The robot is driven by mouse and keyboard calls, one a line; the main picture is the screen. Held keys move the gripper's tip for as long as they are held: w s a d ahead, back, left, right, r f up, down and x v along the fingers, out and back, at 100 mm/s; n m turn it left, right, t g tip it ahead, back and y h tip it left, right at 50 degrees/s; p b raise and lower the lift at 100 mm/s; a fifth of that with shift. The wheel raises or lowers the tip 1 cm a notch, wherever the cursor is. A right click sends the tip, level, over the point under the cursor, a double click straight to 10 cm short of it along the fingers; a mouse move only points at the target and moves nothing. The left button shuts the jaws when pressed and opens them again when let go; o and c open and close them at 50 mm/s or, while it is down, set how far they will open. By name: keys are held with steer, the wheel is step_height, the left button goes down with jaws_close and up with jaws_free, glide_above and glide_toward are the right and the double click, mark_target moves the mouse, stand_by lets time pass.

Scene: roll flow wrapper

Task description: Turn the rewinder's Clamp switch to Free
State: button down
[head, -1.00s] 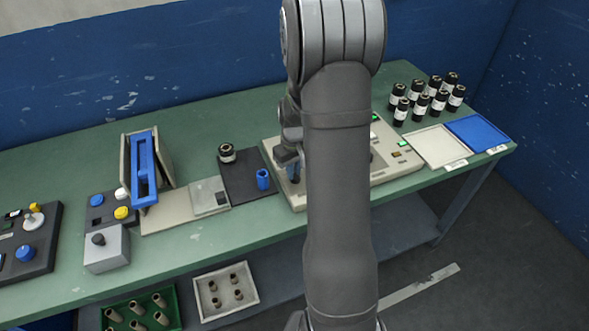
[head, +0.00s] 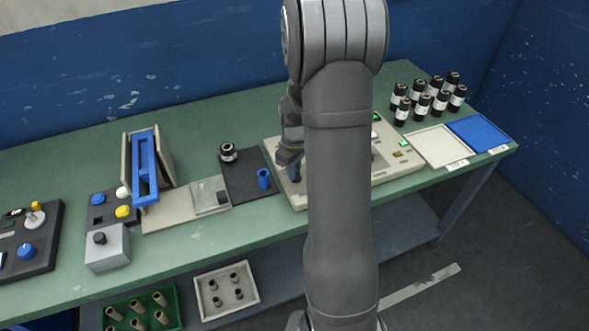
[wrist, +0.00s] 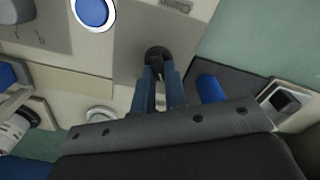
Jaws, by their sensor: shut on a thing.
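My gripper (wrist: 160,84) has its blue fingers closed on a round black switch knob (wrist: 157,53) on a beige machine panel (wrist: 135,28). In the head view my gripper (head: 295,170) is low over the left end of the beige machine (head: 385,178), and my arm covers much of that machine. The fingers hide part of the knob. I cannot read a Clamp or Free label or tell which way the switch points.
In the wrist view a blue button (wrist: 92,10) and a grey knob (wrist: 16,10) lie near the gripper. A blue cylinder (wrist: 210,88) stands on a dark mat (head: 246,184) beside the machine. Several black rolls (head: 422,104) stand at the back right.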

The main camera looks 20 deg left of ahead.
steer(key=c, duration=1.5)
jaws_free()
steer(key=shift+o, duration=0.2)
step_height(320, 180, up, 18)
steer(key=shift+f, duration=0.25)
step_height(320, 180, down, 18)
steer(key=shift+r, duration=0.2)
steer(key=shift+r, duration=0.1)
